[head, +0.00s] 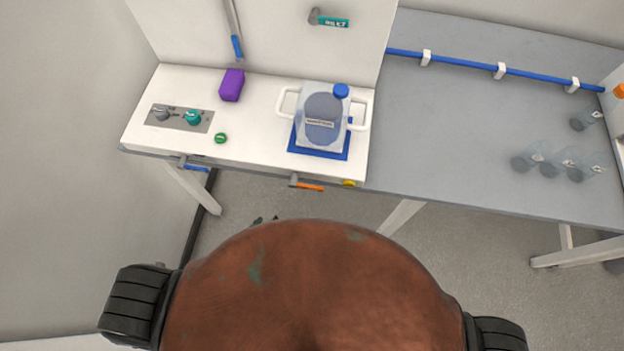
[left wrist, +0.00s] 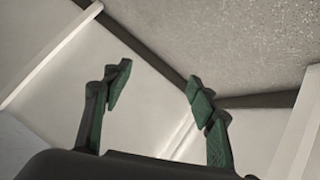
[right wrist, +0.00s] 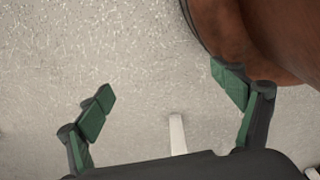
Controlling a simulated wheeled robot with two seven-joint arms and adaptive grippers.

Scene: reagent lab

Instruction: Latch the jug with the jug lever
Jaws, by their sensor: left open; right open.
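A translucent jug (head: 321,117) with two white handles and a blue cap stands upright on a blue square base (head: 343,153) on the white bench. An orange-handled lever (head: 308,186) sits on the bench's front edge below the jug. A blue-handled lever (head: 194,166) sits on the same edge farther left. No readable label shows which is the jug lever. My left gripper (left wrist: 158,80) is open and empty; its tips barely show in the head view (head: 265,220), below the bench front. My right gripper (right wrist: 164,85) is open and empty above the floor, outside the head view.
A purple block (head: 232,85), a green ring-like piece (head: 221,138) and a knob panel (head: 179,118) are on the bench left of the jug. A blue-tipped rod (head: 236,45) and a teal-handled lever (head: 330,20) are on the back panel.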

